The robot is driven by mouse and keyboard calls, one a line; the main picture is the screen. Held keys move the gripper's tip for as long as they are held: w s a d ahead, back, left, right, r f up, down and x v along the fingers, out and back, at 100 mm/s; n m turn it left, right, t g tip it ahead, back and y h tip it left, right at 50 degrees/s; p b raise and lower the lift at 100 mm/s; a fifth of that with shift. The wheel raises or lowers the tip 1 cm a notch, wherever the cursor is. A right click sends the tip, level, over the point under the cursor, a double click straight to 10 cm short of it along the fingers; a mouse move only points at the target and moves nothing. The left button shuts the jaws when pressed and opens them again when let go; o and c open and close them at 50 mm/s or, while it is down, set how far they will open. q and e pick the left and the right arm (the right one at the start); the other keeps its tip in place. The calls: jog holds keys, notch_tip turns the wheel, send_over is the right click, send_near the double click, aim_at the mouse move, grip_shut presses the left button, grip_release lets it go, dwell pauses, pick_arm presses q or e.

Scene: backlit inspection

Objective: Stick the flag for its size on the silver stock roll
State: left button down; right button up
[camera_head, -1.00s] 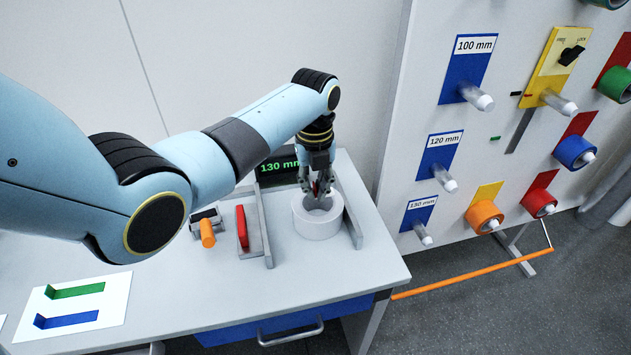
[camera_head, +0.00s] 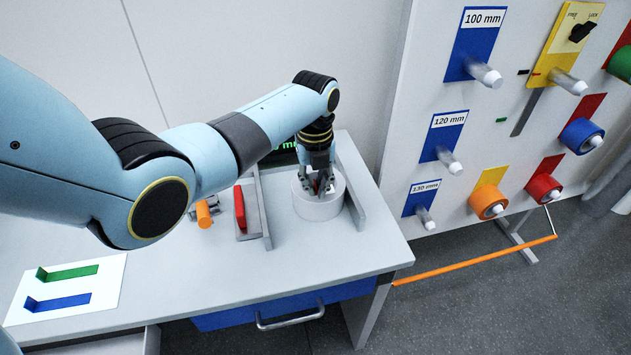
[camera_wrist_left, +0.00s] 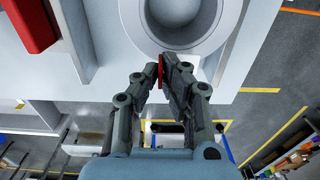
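The silver stock roll (camera_head: 319,209) is a pale grey ring standing on the bench; its wall and round hole also show in the wrist view (camera_wrist_left: 232,22). My left gripper (camera_head: 319,190) points down at the roll. In the wrist view my left gripper (camera_wrist_left: 160,72) is shut on a small red flag (camera_wrist_left: 161,70), beside the roll's rim; whether the flag touches it I cannot tell. A green flag (camera_head: 72,272) and a blue flag (camera_head: 62,301) lie on a white card (camera_head: 112,283). My right gripper is not in view.
A dark display (camera_head: 284,153) with green digits is mostly hidden behind my arm. A red block (camera_head: 240,207) and an orange cylinder (camera_head: 203,214) lie left of the roll. Low grey walls (camera_head: 352,187) flank it. A pegboard (camera_head: 401,160) with labelled pegs and coloured rolls stands right.

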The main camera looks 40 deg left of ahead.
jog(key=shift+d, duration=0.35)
pick_arm(q)
jog(key=shift+f, duration=0.25)
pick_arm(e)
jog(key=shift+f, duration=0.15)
pick_arm(q)
jog(key=shift+f+b, duration=0.35)
jog(key=shift+b, duration=0.1)
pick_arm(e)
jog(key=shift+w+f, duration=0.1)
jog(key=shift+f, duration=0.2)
pick_arm(q)
jog(key=shift+f+b, duration=0.45)
jog(key=shift+f, duration=0.2)
jog(key=shift+r, duration=0.1)
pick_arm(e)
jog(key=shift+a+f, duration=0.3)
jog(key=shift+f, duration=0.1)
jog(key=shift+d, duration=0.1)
pick_arm(q)
jog(key=c, duration=1.4)
grip_release()
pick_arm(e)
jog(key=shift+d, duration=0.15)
pick_arm(q)
notch_tip(320, 180, up, 12)
